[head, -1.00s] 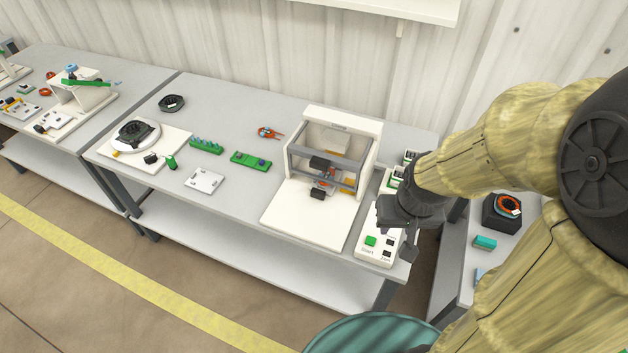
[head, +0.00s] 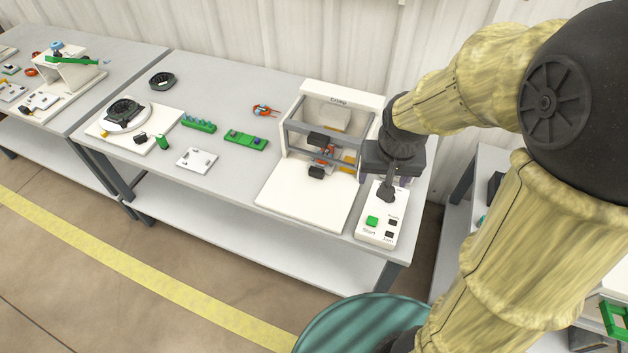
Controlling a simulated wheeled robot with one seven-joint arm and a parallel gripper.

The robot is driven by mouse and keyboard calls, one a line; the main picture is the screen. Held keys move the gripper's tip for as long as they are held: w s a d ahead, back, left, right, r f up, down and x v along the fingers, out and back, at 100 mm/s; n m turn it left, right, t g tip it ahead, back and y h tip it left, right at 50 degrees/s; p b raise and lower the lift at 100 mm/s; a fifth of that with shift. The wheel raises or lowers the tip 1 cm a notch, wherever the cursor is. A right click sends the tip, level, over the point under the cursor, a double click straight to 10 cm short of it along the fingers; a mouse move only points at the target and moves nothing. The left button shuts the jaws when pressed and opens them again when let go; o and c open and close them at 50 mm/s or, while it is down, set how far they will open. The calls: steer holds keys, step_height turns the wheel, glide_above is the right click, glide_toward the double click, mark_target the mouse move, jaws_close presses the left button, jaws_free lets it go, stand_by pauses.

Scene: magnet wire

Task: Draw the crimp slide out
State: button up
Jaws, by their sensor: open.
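The white crimp station (head: 364,106), labelled "Crimp", stands on the right part of the grey table. A grey frame crosses its opening. Inside, low in the middle, is a small orange-red and black assembly, with a black block (head: 316,172) at its front that looks like the slide's handle. The slide's rails cannot be made out. My gripper (head: 380,184) is open, pointing down, to the right of the station and above the back part of the control box. It appears apart from the black block. My gripper hides part of the station's right side and the box's back end.
The white control box (head: 370,236) has a green Start button and two black buttons. The station's white base plate (head: 300,207) is clear in front. Green holders (head: 246,139), a white plate (head: 197,159) and orange-handled pliers (head: 265,110) lie to the left.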

mark_target(315, 173)
steer(key=w+a+f+m+b, duration=0.1)
steer(key=w+a+f+b, duration=0.3)
steer(key=w+a+b, duration=0.3)
steer(key=w+a+f+m+t+h+b, duration=0.1)
steer(key=w+a+f+m+b, duration=0.1)
steer(key=w+a+f+b, duration=0.3)
steer(key=w+a+b, duration=0.3)
steer(key=a+b, duration=0.1)
steer(key=a, duration=0.1)
steer(key=shift+t+h+b, duration=0.3)
steer(key=shift+b, duration=0.1)
steer(key=shift+a+f, duration=0.1)
steer(key=b+x, duration=0.3)
steer(key=x, duration=1.4)
steer(key=shift+f, duration=0.25)
